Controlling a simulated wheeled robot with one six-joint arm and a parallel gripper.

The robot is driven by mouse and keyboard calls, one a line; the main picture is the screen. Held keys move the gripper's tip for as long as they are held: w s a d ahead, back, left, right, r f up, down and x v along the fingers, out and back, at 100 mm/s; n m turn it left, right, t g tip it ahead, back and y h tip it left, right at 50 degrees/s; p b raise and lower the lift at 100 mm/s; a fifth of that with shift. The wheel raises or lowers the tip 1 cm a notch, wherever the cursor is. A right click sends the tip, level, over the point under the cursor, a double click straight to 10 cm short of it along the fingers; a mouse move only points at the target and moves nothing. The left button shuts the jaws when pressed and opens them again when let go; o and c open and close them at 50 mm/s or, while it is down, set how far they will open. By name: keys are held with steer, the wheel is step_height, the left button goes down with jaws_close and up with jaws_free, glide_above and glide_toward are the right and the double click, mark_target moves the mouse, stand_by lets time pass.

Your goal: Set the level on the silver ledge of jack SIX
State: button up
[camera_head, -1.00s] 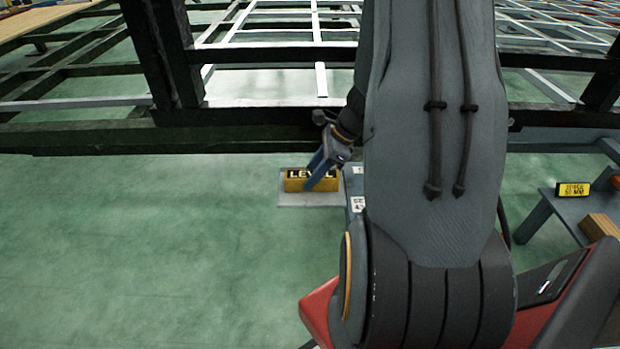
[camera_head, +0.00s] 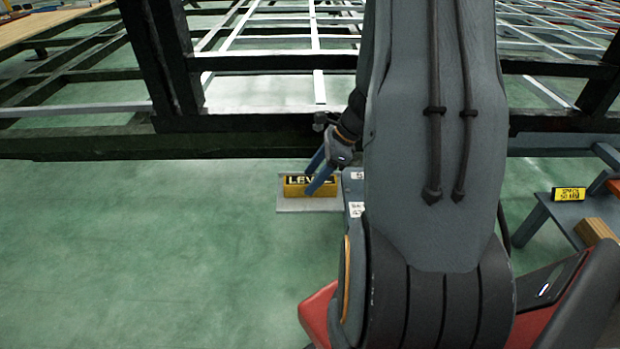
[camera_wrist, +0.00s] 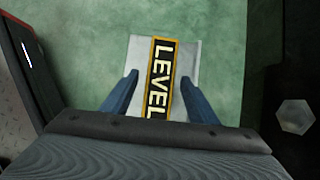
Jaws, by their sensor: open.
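The level (camera_head: 297,187) is a yellow block with a black top lettered LEVEL. It lies on a silver ledge (camera_head: 290,204) at the side of a grey jack (camera_head: 354,190), which my arm partly hides. In the wrist view the level (camera_wrist: 161,75) lies lengthwise on the pale ledge (camera_wrist: 187,62). My gripper (camera_head: 312,175) is open, with blue fingers. In the wrist view the fingers of my gripper (camera_wrist: 165,83) stand apart on either side of the level, with a gap on each side. I cannot tell their height above it, nor the jack's number.
The dark chassis beam (camera_head: 150,138) runs across behind the ledge. A grey stand (camera_head: 560,212) at right holds a yellow-labelled block (camera_head: 569,194) and a wooden block (camera_head: 596,232). The green floor (camera_head: 140,250) at left is clear.

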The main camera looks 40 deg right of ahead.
steer(key=p+v, duration=0.5)
steer(key=v, duration=0.5)
steer(key=shift+r, duration=0.2)
steer(key=s+a+r+n+g, duration=0.1)
steer(key=a+r+n, duration=0.35)
steer(key=a, duration=0.45)
steer(key=a+r+n+g+h, duration=0.1)
steer(key=a+r+n, duration=0.2)
steer(key=a+n, duration=0.5)
steer(key=s+a+r+n+g, duration=0.1)
steer(key=a+r+n, duration=0.25)
steer(key=a, duration=0.75)
steer(key=s+a+r+n+h, duration=0.1)
steer(key=s+a+r+n, duration=0.2)
steer(key=s+a+n, duration=0.4)
steer(key=s+a+r+n+h, duration=0.1)
steer(key=s+a+r+n, duration=0.3)
steer(key=s+a+n, duration=0.4)
steer(key=s+a, duration=0.1)
steer(key=s, duration=0.2)
steer(key=shift+s+r, duration=0.25)
steer(key=shift+s, duration=0.1)
